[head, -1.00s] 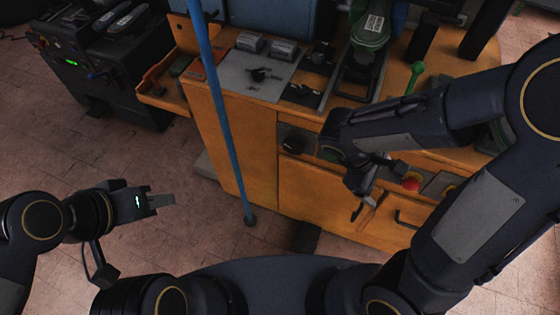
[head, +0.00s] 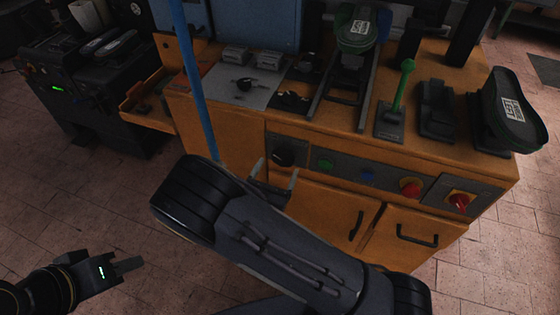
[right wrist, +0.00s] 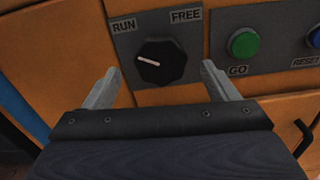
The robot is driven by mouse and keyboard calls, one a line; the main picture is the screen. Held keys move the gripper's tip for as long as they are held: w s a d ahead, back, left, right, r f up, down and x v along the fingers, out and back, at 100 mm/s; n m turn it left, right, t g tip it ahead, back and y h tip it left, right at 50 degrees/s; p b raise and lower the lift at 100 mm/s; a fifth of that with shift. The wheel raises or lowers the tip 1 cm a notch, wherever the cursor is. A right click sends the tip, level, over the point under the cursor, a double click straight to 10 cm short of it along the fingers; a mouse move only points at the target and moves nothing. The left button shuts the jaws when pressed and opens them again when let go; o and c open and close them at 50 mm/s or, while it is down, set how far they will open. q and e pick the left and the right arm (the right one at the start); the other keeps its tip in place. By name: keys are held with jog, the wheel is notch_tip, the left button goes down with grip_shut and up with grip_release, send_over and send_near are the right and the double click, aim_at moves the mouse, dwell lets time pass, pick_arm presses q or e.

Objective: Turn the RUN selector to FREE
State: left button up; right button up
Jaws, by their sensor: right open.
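The RUN selector (right wrist: 161,61) is a round black knob with a white pointer line on a grey plate, with RUN (right wrist: 124,26) printed at its upper left and FREE (right wrist: 186,16) at its upper right. Its pointer line aims left and slightly up, on the RUN side. The knob also shows in the head view (head: 282,156) on the front of the orange bench. My right gripper (right wrist: 158,80) is open, its two fingers apart and pointing toward the plate below and either side of the knob, with nothing between them. My left gripper (head: 130,264) is low at the left, away from the bench.
A green GO button (right wrist: 243,43) is right of the knob, then a blue RESET button (head: 367,176) and red knobs (head: 411,187). A blue pole (head: 196,90) stands left of the plate. Black door handles (head: 417,236) stick out below.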

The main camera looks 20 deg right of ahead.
aim_at(284, 161)
jog(key=shift+x, duration=2.2)
jog(key=c, duration=1)
jog(key=shift+o, duration=0.2)
jog(key=shift+s+d+f+m+b, duration=0.1)
jog(key=shift+f+m+b, duration=0.05)
jog(key=shift+m+b, duration=0.55)
jog(key=shift+f+m+b, duration=0.1)
jog(key=shift+m+b, duration=0.6)
jog(key=m+b, duration=0.6)
jog(key=b, duration=0.1)
jog(key=m+b, duration=0.3)
jog(key=b, duration=0.1)
jog(key=shift+s+d+f, duration=0.1)
jog(key=shift+f, duration=0.2)
jog(key=m+b, duration=0.9)
jog(key=b, duration=0.8)
jog(key=shift+f+m, duration=0.15)
jog(key=shift+m, duration=0.25)
jog(key=shift+m+b, duration=1.1)
jog(key=shift+m, duration=0.1)
jog(key=shift+r, duration=0.25)
